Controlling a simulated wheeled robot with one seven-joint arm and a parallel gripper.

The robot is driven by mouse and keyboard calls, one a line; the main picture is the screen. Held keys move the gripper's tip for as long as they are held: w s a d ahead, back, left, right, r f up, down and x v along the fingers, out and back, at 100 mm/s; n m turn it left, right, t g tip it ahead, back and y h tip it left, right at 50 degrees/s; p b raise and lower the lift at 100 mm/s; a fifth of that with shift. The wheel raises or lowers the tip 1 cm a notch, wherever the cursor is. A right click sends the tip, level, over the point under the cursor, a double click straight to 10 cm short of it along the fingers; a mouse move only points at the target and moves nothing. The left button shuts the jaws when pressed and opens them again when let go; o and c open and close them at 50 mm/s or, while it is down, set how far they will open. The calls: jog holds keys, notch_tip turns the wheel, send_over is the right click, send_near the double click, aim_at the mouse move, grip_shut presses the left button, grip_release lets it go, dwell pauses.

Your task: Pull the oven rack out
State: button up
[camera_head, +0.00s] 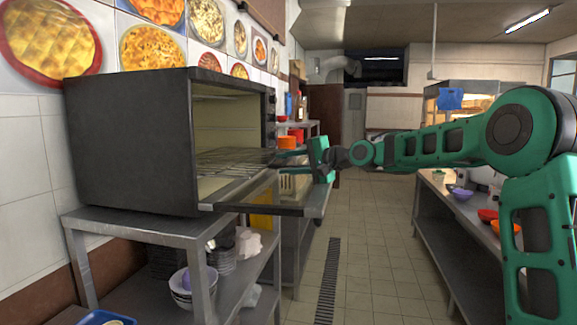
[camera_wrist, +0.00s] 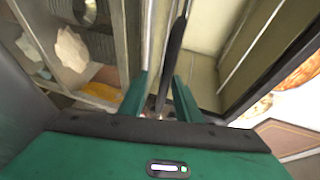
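The dark oven (camera_head: 130,140) stands on a metal table at the left, its door (camera_head: 262,200) folded down and open. The wire oven rack (camera_head: 228,160) lies level inside, with its front part reaching over the door. My gripper (camera_head: 278,161) is at the front of the rack, above the door, with its fingers pointing into the oven. In the wrist view, the two green fingers of my gripper (camera_wrist: 160,80) are apart. A dark bar runs between them, close to the right finger; I cannot tell whether they touch it or whether it is the rack's edge.
The metal table (camera_head: 150,225) carries bowls (camera_head: 182,285) and a white cloth (camera_head: 249,243) on its lower shelf. A counter (camera_head: 440,215) with coloured bowls runs along the right. The tiled aisle (camera_head: 365,250) between them is clear.

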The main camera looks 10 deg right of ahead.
jog(key=shift+d+r, duration=0.1)
jog(key=shift+s+d+r, duration=0.1)
jog(key=shift+s+d, duration=0.15)
jog(key=shift+s, duration=0.05)
jog(key=v, duration=0.9)
jog(key=shift+s+d, duration=0.25)
